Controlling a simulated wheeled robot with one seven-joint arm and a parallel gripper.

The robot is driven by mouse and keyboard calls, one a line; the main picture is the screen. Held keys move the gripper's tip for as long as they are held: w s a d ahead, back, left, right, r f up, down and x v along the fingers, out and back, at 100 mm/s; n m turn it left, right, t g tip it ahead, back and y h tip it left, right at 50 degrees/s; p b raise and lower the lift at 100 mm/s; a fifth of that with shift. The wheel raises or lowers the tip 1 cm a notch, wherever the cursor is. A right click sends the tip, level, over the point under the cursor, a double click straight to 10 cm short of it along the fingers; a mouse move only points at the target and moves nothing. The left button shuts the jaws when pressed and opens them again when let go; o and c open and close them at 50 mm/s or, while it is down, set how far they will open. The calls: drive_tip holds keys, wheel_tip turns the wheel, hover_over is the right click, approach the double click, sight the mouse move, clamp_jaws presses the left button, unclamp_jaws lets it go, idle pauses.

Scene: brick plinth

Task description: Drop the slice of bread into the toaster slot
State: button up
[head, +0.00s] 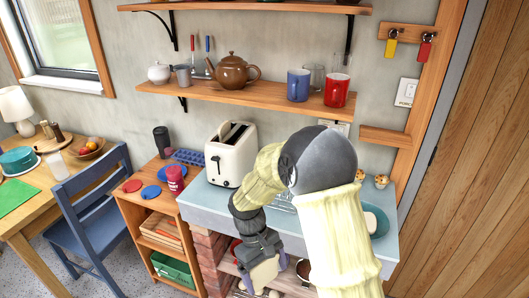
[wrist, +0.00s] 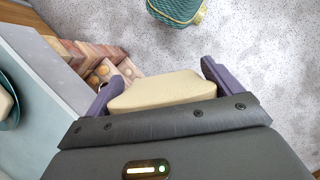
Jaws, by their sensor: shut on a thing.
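The cream toaster (head: 222,163) stands upright on the pale blue counter, with dark slots in its top and a lever on its front. My gripper (head: 264,268) hangs in front of the counter's front edge, below and right of the toaster. It is shut on a pale slice of bread (head: 264,277). In the wrist view the slice of bread (wrist: 165,92) sits between the two purple fingers of my gripper (wrist: 162,80), over the grey floor and clear of the counter. The slice's lower part is hidden by the gripper body.
The counter (head: 216,196) rests on brick, with shelves below. A teal plate (head: 383,228) with a pale item is at its right. A red cup (head: 175,180) stands on the wooden cabinet to the left. A wooden shelf (head: 240,93) with a teapot and mugs hangs above the toaster.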

drive_tip(key=w+d+f+m+y, duration=0.1)
drive_tip(key=w+d+f+m, duration=0.3)
drive_tip(key=d+f, duration=0.3)
drive_tip(key=w+d+f+m+y, duration=0.2)
drive_tip(key=w+d+f+m, duration=0.2)
drive_tip(key=d+f, duration=0.4)
wheel_tip(320, 180, down, 3)
drive_tip(key=shift+f+g, duration=0.1)
drive_tip(key=shift+g, duration=0.3)
